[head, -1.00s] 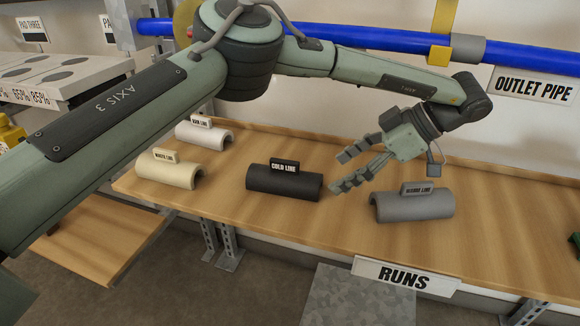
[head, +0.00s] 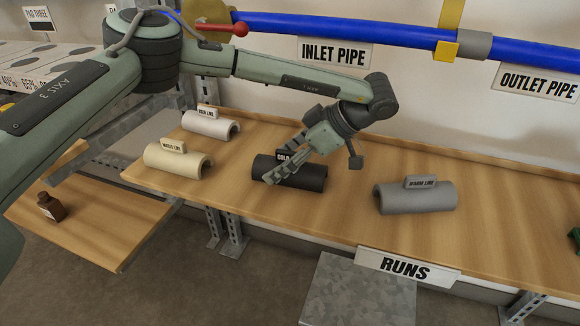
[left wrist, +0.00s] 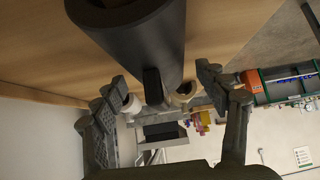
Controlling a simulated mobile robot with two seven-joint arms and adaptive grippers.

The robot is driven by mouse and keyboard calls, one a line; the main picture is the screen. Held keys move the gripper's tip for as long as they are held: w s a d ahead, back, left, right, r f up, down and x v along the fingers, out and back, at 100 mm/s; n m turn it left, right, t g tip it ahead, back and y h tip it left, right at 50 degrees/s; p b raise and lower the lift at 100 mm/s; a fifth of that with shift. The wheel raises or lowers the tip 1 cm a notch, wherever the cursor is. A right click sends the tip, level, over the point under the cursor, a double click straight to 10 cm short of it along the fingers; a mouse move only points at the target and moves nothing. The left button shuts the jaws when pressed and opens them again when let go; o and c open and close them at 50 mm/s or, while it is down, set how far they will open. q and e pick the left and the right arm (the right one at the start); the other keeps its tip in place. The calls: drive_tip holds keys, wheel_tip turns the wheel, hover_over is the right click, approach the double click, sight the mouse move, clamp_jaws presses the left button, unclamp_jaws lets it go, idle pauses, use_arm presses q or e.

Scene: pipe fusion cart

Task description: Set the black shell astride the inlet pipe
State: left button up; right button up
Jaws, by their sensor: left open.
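The black shell (head: 312,178), a half-round cover with a "COLD" tag partly hidden by my gripper, lies on the wooden shelf. It also shows large in the left wrist view (left wrist: 135,35). My left gripper (head: 283,163) is open, its fingers over the shell's left part and covering some of it. In the left wrist view the open fingers (left wrist: 162,80) stand on either side of the shell's tag end. I cannot tell whether they touch it. The blue inlet pipe (head: 335,29) runs along the wall above the "INLET PIPE" sign, with no shell on it. My right gripper is not in view.
A grey shell (head: 415,198) lies to the right, a cream shell (head: 178,161) and a white shell (head: 210,125) to the left. A red-handled lever (head: 238,29) is near the pipe. A brown bottle (head: 52,207) stands on the lower shelf. The shelf's right part (head: 510,220) is mostly clear.

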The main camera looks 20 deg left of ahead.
sight(272, 161)
use_arm(q)
drive_tip(key=shift+a+f, duration=0.3)
drive_tip(key=shift+a, duration=0.1)
drive_tip(key=shift+f, duration=0.1)
drive_tip(key=c, duration=1.1)
drive_tip(key=shift+o, duration=0.2)
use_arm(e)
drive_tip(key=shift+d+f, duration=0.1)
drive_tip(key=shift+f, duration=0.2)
use_arm(q)
drive_tip(key=shift+r, duration=0.45)
drive_tip(key=r, duration=0.2)
drive_tip(key=a+r, duration=0.1)
drive_tip(key=r, duration=0.1)
drive_tip(key=shift+s, duration=0.25)
drive_tip(key=s+a+r, duration=0.6)
drive_tip(key=a, duration=0.2)
drive_tip(key=shift+s, duration=0.35)
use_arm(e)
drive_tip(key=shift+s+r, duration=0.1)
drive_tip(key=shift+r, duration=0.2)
